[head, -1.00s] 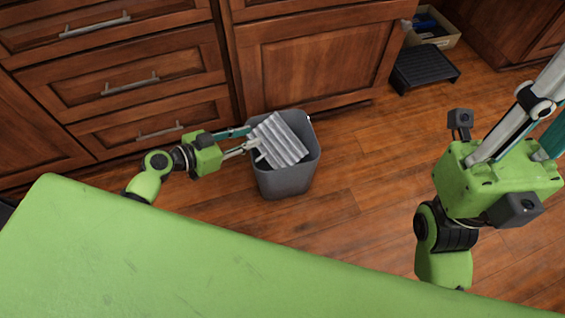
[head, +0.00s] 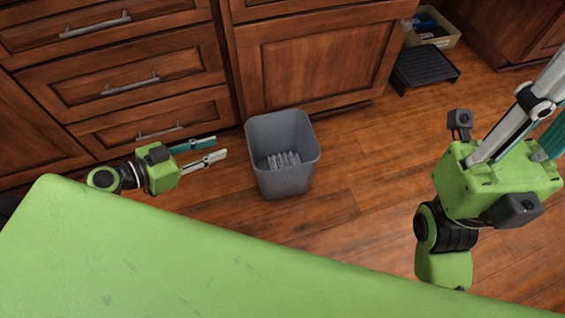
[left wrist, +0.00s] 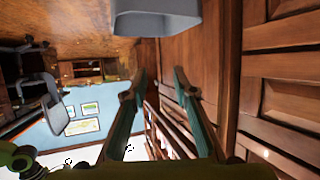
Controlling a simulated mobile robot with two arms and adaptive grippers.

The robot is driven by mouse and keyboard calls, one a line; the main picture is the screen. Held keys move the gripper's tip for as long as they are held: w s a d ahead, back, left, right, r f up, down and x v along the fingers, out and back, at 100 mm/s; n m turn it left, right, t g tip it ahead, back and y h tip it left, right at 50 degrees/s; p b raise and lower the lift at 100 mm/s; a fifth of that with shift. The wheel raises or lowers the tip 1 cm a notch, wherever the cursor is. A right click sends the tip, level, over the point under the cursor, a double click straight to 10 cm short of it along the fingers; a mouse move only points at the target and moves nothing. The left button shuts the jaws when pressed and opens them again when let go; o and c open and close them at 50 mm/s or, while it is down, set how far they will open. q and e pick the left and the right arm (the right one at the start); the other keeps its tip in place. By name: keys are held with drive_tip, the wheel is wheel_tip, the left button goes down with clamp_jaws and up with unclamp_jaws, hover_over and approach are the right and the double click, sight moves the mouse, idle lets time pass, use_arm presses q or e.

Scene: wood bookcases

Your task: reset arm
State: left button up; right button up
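My left gripper (head: 220,148) is open and empty, left of a grey bin and apart from it in the head view. Its two fingers also show in the left wrist view (left wrist: 152,82), spread with nothing between them. The grey bin (head: 287,183) stands upright on the floor against the cabinets. A grey ribbed object (head: 284,160) lies low inside it. The bin also shows at the top of the left wrist view (left wrist: 155,20). My right gripper (head: 545,115) is at the right edge of the head view; its fingertips are cut off by the frame.
Wooden cabinets and drawers (head: 140,80) with metal handles run along the back, close to my left gripper. A black step or rack (head: 424,68) and a cardboard box (head: 440,38) stand at the back right. Wood floor (head: 370,180) right of the bin is clear.

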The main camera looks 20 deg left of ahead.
use_arm(q)
drive_tip(key=shift+s+a+r, duration=0.15)
drive_tip(key=shift+s+a, duration=0.05)
drive_tip(key=shift+s, duration=0.1)
